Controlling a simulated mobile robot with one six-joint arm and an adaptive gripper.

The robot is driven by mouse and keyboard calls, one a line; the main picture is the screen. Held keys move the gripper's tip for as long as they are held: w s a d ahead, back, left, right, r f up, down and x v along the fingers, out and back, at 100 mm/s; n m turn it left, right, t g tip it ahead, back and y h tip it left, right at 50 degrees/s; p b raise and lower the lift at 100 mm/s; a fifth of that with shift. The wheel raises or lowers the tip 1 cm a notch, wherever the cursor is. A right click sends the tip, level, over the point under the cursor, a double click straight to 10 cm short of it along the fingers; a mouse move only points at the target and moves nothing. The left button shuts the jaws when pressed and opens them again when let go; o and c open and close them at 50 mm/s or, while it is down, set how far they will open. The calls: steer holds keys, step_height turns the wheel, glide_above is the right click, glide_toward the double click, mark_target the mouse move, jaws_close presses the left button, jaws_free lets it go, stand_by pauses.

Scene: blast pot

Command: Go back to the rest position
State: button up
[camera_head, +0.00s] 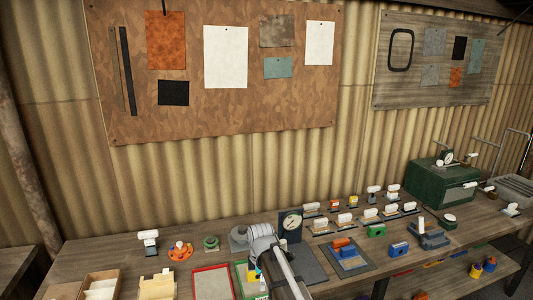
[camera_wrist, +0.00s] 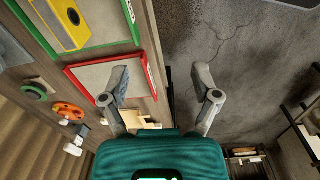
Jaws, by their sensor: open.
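My gripper (camera_wrist: 160,82) shows in the wrist view with its two grey fingers spread wide apart and nothing between them. The left finger overlaps the red-rimmed tray (camera_wrist: 77,74) in the picture; the right finger is in front of the grey concrete floor (camera_wrist: 235,50). In the head view my grey and white arm rises at the bottom centre, in front of the workbench (camera_head: 120,262); the gripper's fingers cannot be made out there. A yellow block with a dark round hole (camera_wrist: 68,18) lies in the green-rimmed tray (camera_wrist: 110,42).
The red-rimmed tray (camera_head: 195,285) looks empty. An orange round part (camera_head: 180,251) and a green ring (camera_head: 211,243) sit behind it. Pinboards hang above.

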steer(key=s+d+f+m+b, duration=0.1)
steer(key=s+d+m, duration=1.3)
steer(key=d+m, duration=0.4)
steer(key=shift+d+f+m+b, duration=0.35)
steer(key=shift+m, duration=0.55)
